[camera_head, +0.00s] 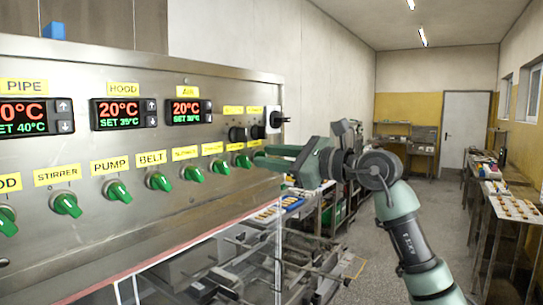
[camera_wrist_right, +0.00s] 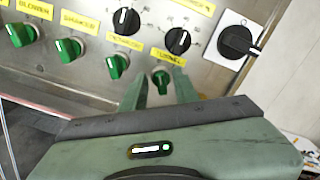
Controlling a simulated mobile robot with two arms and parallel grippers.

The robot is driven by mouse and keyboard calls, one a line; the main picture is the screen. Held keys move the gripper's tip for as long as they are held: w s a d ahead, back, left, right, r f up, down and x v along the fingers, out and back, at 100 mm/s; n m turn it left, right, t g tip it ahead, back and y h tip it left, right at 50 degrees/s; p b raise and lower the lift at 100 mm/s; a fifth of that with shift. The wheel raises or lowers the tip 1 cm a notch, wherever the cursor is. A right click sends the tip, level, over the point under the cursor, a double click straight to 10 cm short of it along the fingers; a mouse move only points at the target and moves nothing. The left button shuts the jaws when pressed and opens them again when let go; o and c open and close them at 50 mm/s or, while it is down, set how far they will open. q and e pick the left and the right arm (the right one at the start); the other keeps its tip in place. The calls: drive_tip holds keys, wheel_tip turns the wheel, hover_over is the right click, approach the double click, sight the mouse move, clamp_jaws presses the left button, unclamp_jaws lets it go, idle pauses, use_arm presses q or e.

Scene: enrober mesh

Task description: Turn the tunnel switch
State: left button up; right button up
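The tunnel switch (camera_wrist_right: 160,78) is the last green knob at the right end of the lower row. In the right wrist view it shows between the fingertips of my right gripper (camera_wrist_right: 160,92), under a yellow label (camera_wrist_right: 168,56) that is hard to read. The fingers are parted, one on each side of the knob; I cannot tell whether they touch it. In the head view my right gripper (camera_head: 264,158) reaches the panel's right end from the right and hides this switch. My left gripper is not in view.
The steel panel (camera_head: 120,235) carries more green knobs to the left, the closest being (camera_wrist_right: 117,65). Black dials (camera_wrist_right: 178,40) sit just above, and a larger black knob on a white plate (camera_wrist_right: 237,42) is to the right. The aisle (camera_head: 410,205) is open floor.

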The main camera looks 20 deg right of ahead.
clamp_jaws()
